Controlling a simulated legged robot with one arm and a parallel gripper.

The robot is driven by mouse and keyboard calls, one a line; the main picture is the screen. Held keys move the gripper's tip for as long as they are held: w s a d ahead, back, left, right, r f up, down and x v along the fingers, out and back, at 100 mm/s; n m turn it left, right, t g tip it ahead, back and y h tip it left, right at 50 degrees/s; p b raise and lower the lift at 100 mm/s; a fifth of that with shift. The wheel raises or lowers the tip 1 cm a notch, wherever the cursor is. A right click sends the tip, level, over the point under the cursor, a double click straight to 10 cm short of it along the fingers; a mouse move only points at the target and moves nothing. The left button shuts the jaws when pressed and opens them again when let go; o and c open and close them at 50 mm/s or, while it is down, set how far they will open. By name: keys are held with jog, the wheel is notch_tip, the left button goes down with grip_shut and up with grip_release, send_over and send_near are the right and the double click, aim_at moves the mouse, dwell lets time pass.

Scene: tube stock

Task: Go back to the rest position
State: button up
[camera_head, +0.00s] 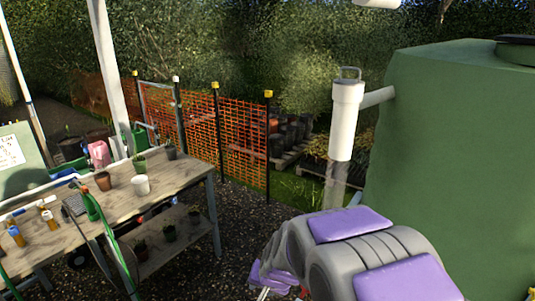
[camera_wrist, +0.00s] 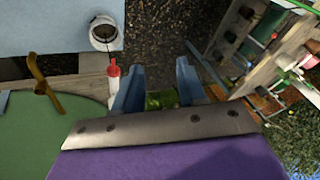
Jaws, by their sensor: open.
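My gripper (camera_wrist: 157,82) shows in the wrist view with its two blue-grey fingers spread apart. It is open, and nothing is held between the fingers. Dark gravel and a small patch of green lie beyond the gap. In the head view my purple and grey arm fills the bottom right, and the gripper's fingers cannot be made out there. A white upright tube (camera_head: 341,125) with a metal handle on top stands behind my arm. In the wrist view a thin white piece with a red tip (camera_wrist: 113,72) appears just left of the left finger.
A large green tank (camera_head: 455,150) stands close on the right. A wooden bench (camera_head: 165,184) with pots and tools is on the left. An orange mesh fence (camera_head: 240,128) runs behind. Open gravel (camera_head: 245,225) lies between bench and arm.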

jog(key=s+d+r+n+g+h, duration=0.1)
jog(key=s+d, duration=0.4)
jog(key=s, duration=0.6)
jog(key=s+d+r+n+g, duration=0.1)
jog(key=s+d+r+g, duration=0.2)
jog(key=s, duration=0.7)
jog(key=s+d+r+n+g+h, duration=0.1)
jog(key=s+d+r, duration=0.4)
jog(key=s, duration=0.6)
jog(key=shift+s+d+g+h, duration=0.3)
jog(key=shift+d+g, duration=0.3)
jog(key=shift+d, duration=0.6)
